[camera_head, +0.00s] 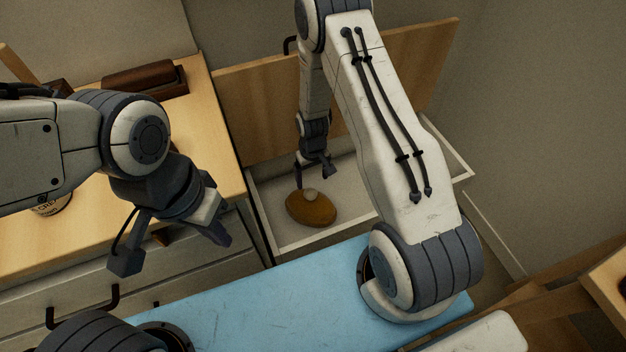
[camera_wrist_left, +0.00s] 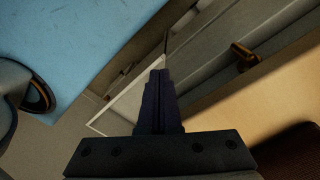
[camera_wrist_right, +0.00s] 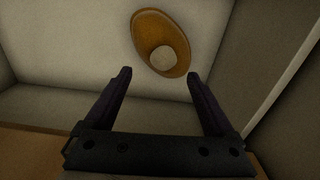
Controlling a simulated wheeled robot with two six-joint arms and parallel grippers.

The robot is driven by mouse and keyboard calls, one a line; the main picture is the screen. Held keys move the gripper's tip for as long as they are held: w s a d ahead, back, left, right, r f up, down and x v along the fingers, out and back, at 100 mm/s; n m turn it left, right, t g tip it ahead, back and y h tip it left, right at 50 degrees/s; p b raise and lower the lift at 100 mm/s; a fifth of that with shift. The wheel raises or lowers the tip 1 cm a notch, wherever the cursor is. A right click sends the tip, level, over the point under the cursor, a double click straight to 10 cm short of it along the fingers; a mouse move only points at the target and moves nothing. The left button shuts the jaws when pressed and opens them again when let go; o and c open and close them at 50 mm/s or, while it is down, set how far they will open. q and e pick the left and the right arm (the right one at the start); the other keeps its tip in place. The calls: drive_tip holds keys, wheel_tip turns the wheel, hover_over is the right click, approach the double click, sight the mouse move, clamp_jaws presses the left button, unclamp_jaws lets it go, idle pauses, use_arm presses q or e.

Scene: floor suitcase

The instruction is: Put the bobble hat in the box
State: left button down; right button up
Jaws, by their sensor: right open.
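The bobble hat (camera_head: 311,209) is orange-brown with a pale bobble. It lies inside an open, pale-walled container (camera_head: 290,241) in the head view. It also shows in the right wrist view (camera_wrist_right: 147,27), beyond the fingertips, bobble facing the camera. My right gripper (camera_head: 325,171) is open and empty above the hat, apart from it; its two fingers show spread in the right wrist view (camera_wrist_right: 159,76). My left gripper (camera_head: 218,234) is shut and empty, over the cabinet front; its fingers are together in the left wrist view (camera_wrist_left: 158,95). I cannot tell which thing is the box.
A wooden panel (camera_head: 260,105) stands behind the container. A wooden-topped cabinet (camera_head: 215,130) with handled drawers is at left, bearing a brown case (camera_head: 145,80) and a partly hidden can (camera_head: 50,205). A blue surface (camera_head: 300,300) lies in front. Wooden furniture (camera_head: 560,305) stands at lower right.

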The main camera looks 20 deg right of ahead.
wheel_tip(320, 180, up, 10)
drive_tip(key=p, duration=0.2)
drive_tip(key=shift+f, duration=0.1)
idle(0.4)
